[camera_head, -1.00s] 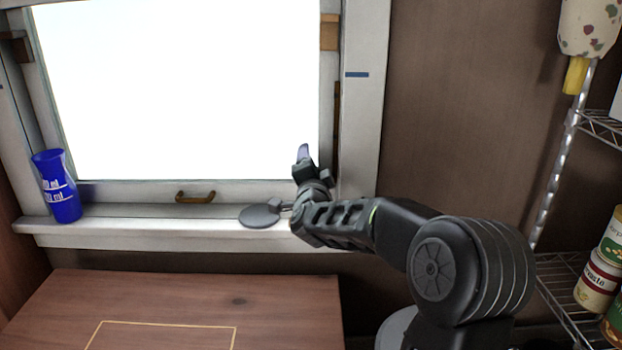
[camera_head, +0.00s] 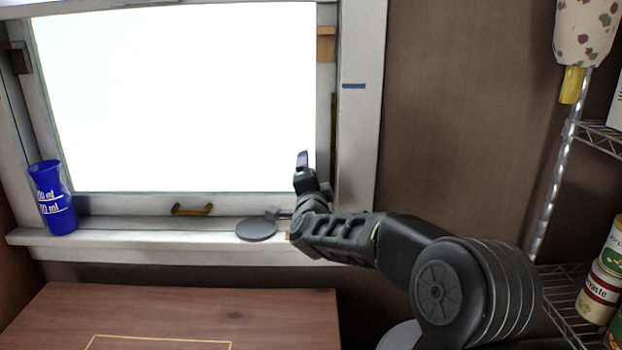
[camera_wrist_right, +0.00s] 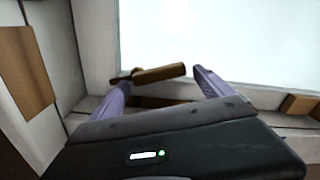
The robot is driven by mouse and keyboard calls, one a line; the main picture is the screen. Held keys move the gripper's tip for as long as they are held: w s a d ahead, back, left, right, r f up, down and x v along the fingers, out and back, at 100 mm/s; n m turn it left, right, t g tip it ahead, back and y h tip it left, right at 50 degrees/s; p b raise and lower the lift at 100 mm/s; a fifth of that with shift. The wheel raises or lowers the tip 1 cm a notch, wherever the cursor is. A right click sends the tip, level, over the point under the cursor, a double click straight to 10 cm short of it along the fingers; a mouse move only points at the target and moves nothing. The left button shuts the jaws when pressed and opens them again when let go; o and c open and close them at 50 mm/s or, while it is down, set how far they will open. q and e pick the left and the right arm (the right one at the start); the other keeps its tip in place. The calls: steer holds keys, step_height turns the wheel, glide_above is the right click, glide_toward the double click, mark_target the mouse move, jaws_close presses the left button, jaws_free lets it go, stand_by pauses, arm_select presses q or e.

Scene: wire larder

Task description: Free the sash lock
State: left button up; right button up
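A brown lever-like piece (camera_wrist_right: 158,73), which looks like the sash lock, sits at the window's edge in the right wrist view. It lies between the two purple-grey fingers of my right gripper (camera_wrist_right: 160,88). The fingers are spread apart, with one on each side of the lever; contact cannot be made out. In the head view my right gripper (camera_head: 302,162) points up at the lower right corner of the white window sash (camera_head: 130,203). The lock is hidden behind the gripper there. My left gripper is not in view.
A brown pull handle (camera_head: 192,210) is on the sash's bottom rail. A wooden table (camera_head: 180,312) is below; wire shelves (camera_head: 598,135) with cans stand at the right.

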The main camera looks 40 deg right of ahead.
steer(key=shift+s, duration=0.1)
steer(key=p+v, duration=0.1)
steer(key=v, duration=0.6)
steer(key=shift+s+a+p, duration=0.2)
steer(key=shift+a+p, duration=0.05)
steer(key=shift+p, duration=0.15)
stand_by(0.3)
